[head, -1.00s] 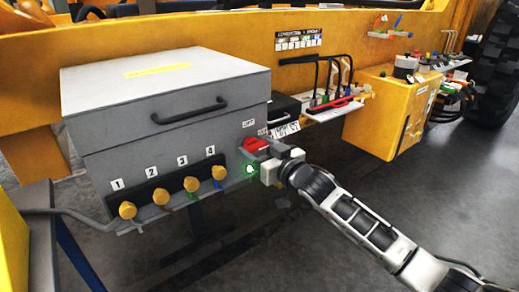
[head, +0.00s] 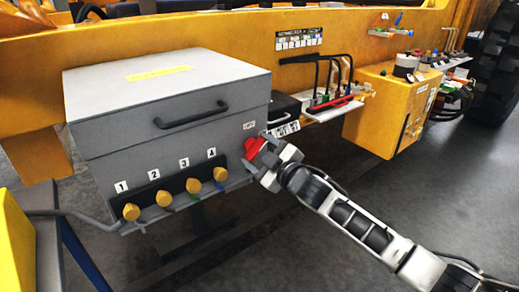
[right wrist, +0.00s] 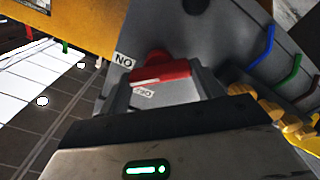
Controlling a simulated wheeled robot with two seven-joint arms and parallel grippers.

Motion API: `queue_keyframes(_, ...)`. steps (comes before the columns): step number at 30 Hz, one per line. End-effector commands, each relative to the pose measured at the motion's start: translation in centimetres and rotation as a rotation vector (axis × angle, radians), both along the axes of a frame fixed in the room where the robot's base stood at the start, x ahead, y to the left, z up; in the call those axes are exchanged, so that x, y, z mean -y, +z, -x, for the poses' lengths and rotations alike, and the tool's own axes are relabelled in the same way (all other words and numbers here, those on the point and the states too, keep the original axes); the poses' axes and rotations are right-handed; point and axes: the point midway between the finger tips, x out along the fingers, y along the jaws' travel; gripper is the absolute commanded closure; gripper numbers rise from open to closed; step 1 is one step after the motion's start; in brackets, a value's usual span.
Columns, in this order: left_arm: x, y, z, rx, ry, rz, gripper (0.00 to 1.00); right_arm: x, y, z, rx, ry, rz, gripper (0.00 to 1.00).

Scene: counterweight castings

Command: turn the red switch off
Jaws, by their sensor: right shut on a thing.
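The red switch (head: 252,148) is a rotary handle on the right end of the grey box's front. My right gripper (head: 262,157) is shut on it, and its handle sits tilted in the head view. In the right wrist view the red switch (right wrist: 160,73) lies between my two fingers. A white ON label (right wrist: 124,61) appears upside down beside it, and a second, smaller white label (right wrist: 144,92) lies just below the handle. My gripper hides part of the switch in the head view. My left gripper is not in view.
The grey box (head: 165,95) has a black lid handle (head: 190,114) and several numbered yellow knobs (head: 165,199) along its front. A yellow cabinet (head: 385,115) stands to the right. Open floor (head: 440,190) lies at the lower right.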

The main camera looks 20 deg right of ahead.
Motion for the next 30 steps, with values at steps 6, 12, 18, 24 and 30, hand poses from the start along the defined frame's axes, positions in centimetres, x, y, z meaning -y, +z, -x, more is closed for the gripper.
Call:
queue_keyframes(6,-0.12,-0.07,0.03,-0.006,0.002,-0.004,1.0,-0.06,-0.06,0.03,0.07,0.001,0.195,0.57)
queue_keyframes(12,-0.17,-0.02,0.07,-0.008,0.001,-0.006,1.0,-0.1,-0.14,0.05,0.134,0.002,0.374,0.57)
queue_keyframes(18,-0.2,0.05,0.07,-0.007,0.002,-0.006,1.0,-0.11,-0.2,0.04,0.194,0.001,0.537,0.57)
queue_keyframes(24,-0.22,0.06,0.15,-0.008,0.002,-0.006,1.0,-0.15,-0.27,0.05,0.243,0.002,0.669,0.57)
queue_keyframes(30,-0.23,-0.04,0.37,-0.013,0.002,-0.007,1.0,-0.17,-0.31,0.06,0.275,0.002,0.758,0.57)
